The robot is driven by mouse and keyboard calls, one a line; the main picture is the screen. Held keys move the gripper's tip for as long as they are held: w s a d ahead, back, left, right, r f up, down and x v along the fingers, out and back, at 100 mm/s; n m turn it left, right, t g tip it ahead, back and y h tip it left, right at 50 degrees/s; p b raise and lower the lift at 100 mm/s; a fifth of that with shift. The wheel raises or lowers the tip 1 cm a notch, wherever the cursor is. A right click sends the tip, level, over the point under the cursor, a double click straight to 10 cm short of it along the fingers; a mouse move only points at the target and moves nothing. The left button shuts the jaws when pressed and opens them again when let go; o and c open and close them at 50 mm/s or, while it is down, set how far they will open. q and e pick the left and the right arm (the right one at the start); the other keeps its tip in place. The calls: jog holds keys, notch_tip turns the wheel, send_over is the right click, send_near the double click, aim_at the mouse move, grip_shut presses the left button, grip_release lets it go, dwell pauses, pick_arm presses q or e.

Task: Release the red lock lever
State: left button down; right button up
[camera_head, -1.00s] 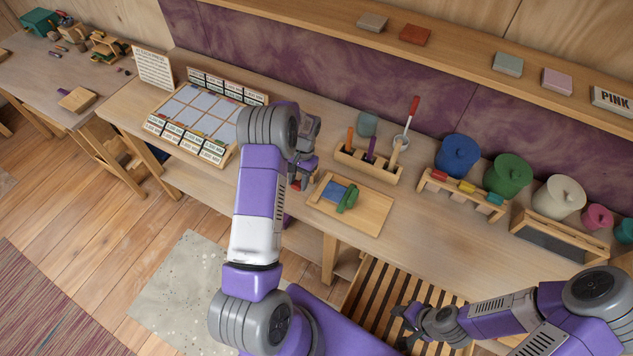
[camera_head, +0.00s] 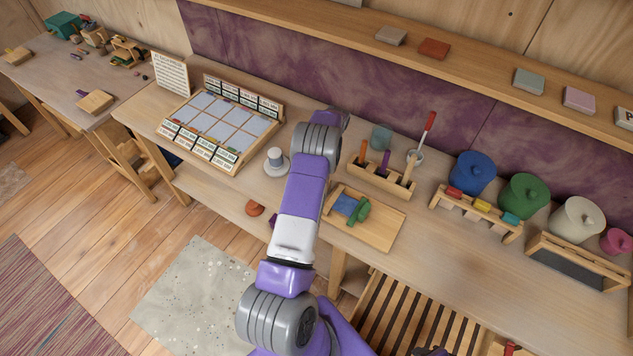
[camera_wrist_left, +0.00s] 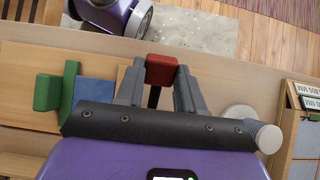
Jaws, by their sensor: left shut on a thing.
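In the left wrist view my left gripper (camera_wrist_left: 163,76) is shut on a red block-shaped handle (camera_wrist_left: 161,66), which I take to be the lock lever. A dark stem shows just below it between the two grey fingers. The handle is near the bench's front edge in that view. In the head view my left forearm hides the fingers and the handle. My right gripper is not clearly in view.
A wooden tray (camera_head: 382,232) with a blue piece and a green piece (camera_head: 362,211) is right of my left arm. A white knob on a round base (camera_head: 275,160) is left of it. A tool rack (camera_head: 378,180) stands behind. An orange-red object (camera_head: 255,208) shows below the bench edge.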

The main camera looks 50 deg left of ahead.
pick_arm(q)
jog(key=c, duration=0.7)
grip_release()
jog(key=b+v, duration=0.1)
jog(key=v, duration=0.5)
jog(key=shift+v, duration=0.8)
